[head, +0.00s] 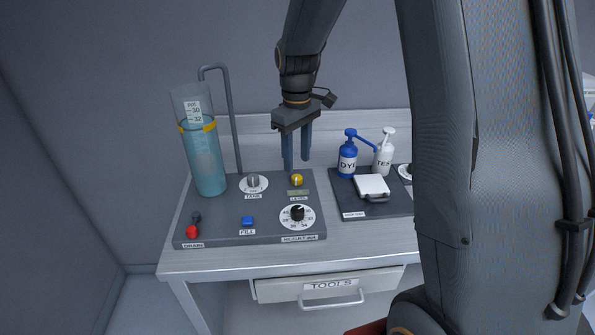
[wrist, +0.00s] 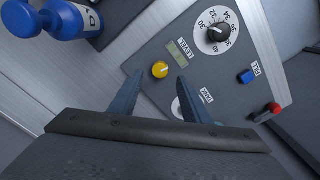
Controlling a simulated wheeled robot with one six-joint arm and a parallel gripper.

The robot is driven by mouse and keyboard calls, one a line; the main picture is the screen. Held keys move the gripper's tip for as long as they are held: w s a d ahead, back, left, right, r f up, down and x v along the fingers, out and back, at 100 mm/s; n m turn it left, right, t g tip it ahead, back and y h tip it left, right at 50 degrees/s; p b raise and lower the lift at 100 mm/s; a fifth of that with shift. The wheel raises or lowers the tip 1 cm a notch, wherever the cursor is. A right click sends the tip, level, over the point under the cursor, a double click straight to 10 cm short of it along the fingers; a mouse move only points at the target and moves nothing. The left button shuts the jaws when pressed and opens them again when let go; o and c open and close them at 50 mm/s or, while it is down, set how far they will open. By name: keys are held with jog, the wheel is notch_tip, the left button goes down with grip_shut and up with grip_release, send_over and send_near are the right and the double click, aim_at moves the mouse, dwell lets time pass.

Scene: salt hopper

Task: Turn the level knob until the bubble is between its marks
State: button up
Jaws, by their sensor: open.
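The level knob (head: 297,180) is a small yellow knob near the back right of the dark control panel (head: 262,214). A greenish level window (head: 298,193) lies just in front of it, above the LEVEL label; the bubble is too small to make out. In the wrist view the yellow knob (wrist: 160,69) shows between and beyond the fingertips, with the level window (wrist: 177,52) beside it. My gripper (head: 297,167) points down above the knob, open and empty. In the wrist view its two fingers (wrist: 160,74) stand apart on either side of the knob's line.
A TANK knob (head: 253,182), a numbered black dial (head: 297,214), a blue FILL button (head: 248,221) and a red DRAIN lever (head: 193,230) share the panel. A tall blue-filled cylinder (head: 205,160) stands left. A DYE bottle (head: 348,155) and white TEST bottle (head: 384,153) stand right.

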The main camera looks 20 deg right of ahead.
aim_at(297, 177)
jog(key=shift+f+p, duration=0.65)
jog(key=shift+f, duration=2.1)
